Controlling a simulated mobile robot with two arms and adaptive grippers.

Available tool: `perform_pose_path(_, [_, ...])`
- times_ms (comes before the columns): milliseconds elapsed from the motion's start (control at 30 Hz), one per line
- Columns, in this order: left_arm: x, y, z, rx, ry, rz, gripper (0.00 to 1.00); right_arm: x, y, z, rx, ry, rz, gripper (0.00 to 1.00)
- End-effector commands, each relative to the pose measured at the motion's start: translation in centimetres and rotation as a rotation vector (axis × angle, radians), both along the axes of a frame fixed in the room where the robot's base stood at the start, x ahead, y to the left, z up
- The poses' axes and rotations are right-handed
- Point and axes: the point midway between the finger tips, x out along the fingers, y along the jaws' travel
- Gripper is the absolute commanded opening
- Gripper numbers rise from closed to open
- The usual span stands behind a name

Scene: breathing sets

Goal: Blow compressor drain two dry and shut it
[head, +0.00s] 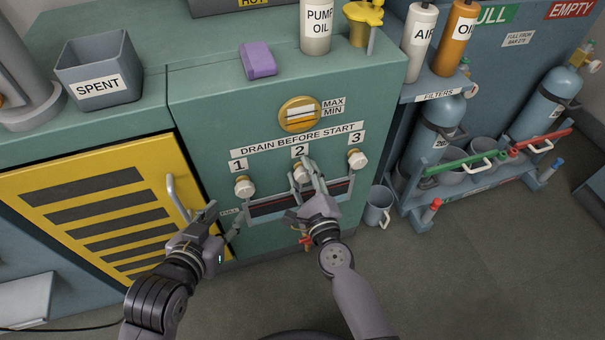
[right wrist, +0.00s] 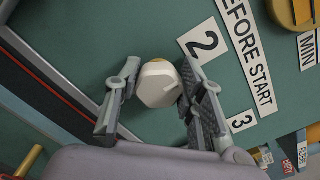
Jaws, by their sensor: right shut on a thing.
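Drain knob two (head: 301,173) is a pale faceted knob under the label 2 on the green compressor front (head: 210,110). My right gripper (head: 303,176) is shut on it from the front. In the right wrist view the white knob (right wrist: 157,84) sits between the two fingers. Drain knob one (head: 243,187) and drain knob three (head: 357,159) show at either side, each with a brass collar. My left gripper (head: 222,219) is open and empty, low before the panel near the yellow door. Any flow from the drain cannot be seen.
A dark recessed tray or slot (head: 270,207) runs under the knobs. A round yellow gauge (head: 299,114) marked MAX and MIN is above.

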Motion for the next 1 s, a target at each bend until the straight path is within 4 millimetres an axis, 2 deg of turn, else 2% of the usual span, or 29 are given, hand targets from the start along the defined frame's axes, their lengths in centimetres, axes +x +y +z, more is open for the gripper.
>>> perform_pose_path(33, [0.0,0.0,0.0,0.0,0.0,0.0,0.4,0.0,0.0,-0.1,0.003,0.003,0.0,0.38])
perform_pose_path(300, [0.0,0.0,0.0,0.0,0.001,0.0,0.4,0.0,0.0,0.0,0.001,0.001,0.001,0.56])
perform_pose_path(667, [0.1,0.1,0.1,0.001,-0.002,0.002,0.4,-0.3,-0.1,0.0,0.0,0.001,0.001,0.57])
perform_pose_path(767, [0.0,0.1,0.1,0.001,-0.001,0.002,0.4,-1.3,-0.4,-0.1,-0.002,0.002,0.001,0.57])
perform_pose_path(1000, [0.0,0.0,0.0,0.0,0.0,0.001,0.4,-6.1,-1.9,-0.2,-0.004,0.003,0.003,0.57])
